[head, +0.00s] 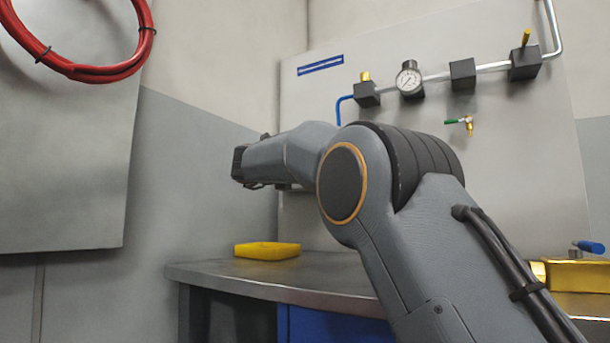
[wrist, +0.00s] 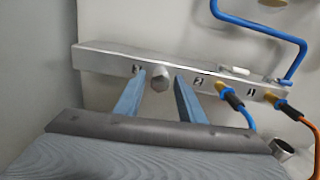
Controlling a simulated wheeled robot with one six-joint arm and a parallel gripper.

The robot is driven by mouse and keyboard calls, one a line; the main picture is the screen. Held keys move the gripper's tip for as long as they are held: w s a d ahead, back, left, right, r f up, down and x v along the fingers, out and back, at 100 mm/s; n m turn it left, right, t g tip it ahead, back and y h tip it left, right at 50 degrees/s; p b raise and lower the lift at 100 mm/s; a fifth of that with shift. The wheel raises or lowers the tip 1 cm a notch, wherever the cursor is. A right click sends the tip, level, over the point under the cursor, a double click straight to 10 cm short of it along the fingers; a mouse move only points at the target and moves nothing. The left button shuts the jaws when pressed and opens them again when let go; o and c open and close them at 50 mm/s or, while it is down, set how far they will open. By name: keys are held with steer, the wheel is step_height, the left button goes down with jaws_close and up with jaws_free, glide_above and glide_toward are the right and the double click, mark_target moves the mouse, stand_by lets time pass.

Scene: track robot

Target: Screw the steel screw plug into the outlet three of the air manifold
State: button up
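The steel screw plug (wrist: 160,82), with a hexagonal head, shows against the bar's front, left of the hoses. In the head view my arm hides the manifold.
A blue hose (wrist: 242,112) and an orange hose (wrist: 308,122) plug into the bar on the right. A blue pipe (wrist: 255,33) bends above its right end. A metal ring (wrist: 282,149) is at lower right. In the head view, a yellow tray (head: 267,251) lies on the bench (head: 300,276).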

steer(key=shift+n+p, duration=2.6)
steer(key=shift+p, duration=1.15)
steer(key=shift+r+n+p, duration=0.1)
steer(key=shift+n+p, duration=0.3)
steer(key=shift+p, duration=0.35)
steer(key=shift+n+p, duration=2.9)
steer(key=shift+p, duration=2.1)
steer(key=shift+n+p, duration=2.7)
steer(key=shift+p, duration=1.55)
steer(key=shift+n+p, duration=0.4)
steer(key=shift+p, duration=0.35)
steer(key=shift+n+p, duration=2.6)
steer(key=shift+p, duration=0.65)
